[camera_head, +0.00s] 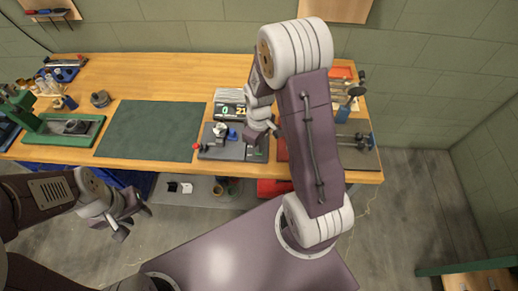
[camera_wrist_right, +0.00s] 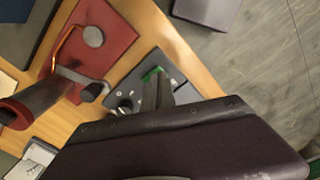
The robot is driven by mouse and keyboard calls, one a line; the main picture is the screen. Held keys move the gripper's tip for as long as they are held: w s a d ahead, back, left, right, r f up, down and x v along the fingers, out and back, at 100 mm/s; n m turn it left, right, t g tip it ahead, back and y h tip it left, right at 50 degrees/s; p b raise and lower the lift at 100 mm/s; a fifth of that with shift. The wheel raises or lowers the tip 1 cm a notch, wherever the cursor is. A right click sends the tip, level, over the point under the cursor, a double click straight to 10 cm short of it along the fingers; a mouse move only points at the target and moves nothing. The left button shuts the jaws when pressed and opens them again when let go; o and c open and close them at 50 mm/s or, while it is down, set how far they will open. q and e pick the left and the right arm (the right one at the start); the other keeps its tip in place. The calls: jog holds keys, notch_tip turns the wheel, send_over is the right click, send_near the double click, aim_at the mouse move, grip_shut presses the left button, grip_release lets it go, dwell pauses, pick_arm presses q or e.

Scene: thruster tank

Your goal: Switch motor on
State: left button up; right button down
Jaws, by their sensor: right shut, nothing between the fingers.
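A grey panel (camera_head: 222,152) lies on the workbench near its front edge, with a blue part (camera_head: 232,134), a white part and a red knob (camera_head: 196,147) at its left. A display (camera_head: 232,110) reading "0 21" stands behind it. My right gripper (camera_head: 262,138) is over the panel's right part, shut and empty. In the right wrist view its fingers (camera_wrist_right: 157,92) are close to a small green part (camera_wrist_right: 152,74) on the grey panel; contact is unclear. I cannot tell which part is the motor switch. My left gripper (camera_head: 130,218) is open and empty, in front of the bench.
A dark green mat (camera_head: 150,130) covers the bench's middle left. A green tool (camera_head: 60,127) stands at the far left. A red board (camera_wrist_right: 95,45) with a clamp-like tool lies beside the panel. Tools and an orange bin (camera_head: 341,73) fill the bench's right end.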

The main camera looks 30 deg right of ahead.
jog(key=shift+f+b, duration=0.7)
jog(key=shift+f, duration=0.2)
dwell(0.4)
jog(key=shift+r, duration=0.1)
notch_tip(320, 180, up, 7)
jog(key=p, duration=0.7)
